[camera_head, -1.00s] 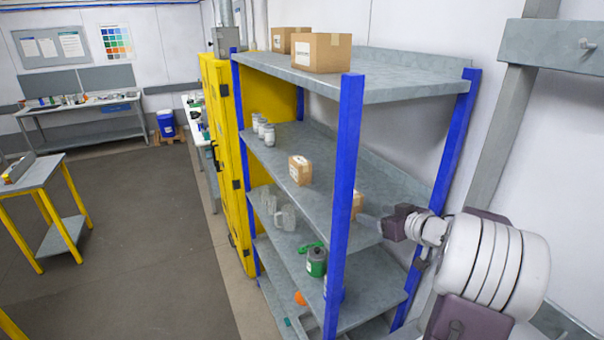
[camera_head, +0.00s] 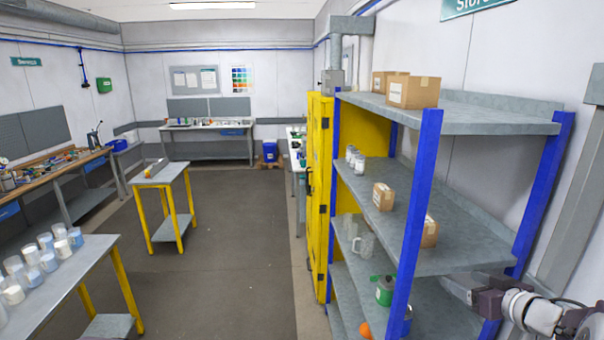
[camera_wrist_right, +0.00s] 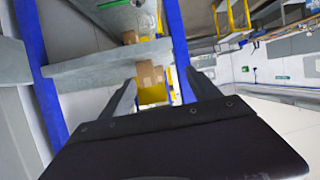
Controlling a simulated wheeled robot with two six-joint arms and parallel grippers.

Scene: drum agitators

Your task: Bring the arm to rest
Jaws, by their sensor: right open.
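My right arm comes in at the lower right of the head view. Its gripper (camera_head: 456,288) is beside the blue-posted shelf rack (camera_head: 423,180), near the right post. In the right wrist view the two fingers (camera_wrist_right: 155,88) stand apart with nothing held between them. A cardboard box (camera_wrist_right: 150,74) shows beyond the gap, with the rack's posts and shelf edges around it. Whether the arm touches the rack cannot be told. My left gripper is not in view.
The rack holds boxes (camera_head: 413,92), jars, a glass mug (camera_head: 364,245) and a green container (camera_head: 384,291). A yellow cabinet (camera_head: 318,190) adjoins it. A yellow-legged table (camera_head: 160,174) stands to the left, and another with several cups (camera_head: 60,232) is nearer. The floor (camera_head: 230,250) between is clear.

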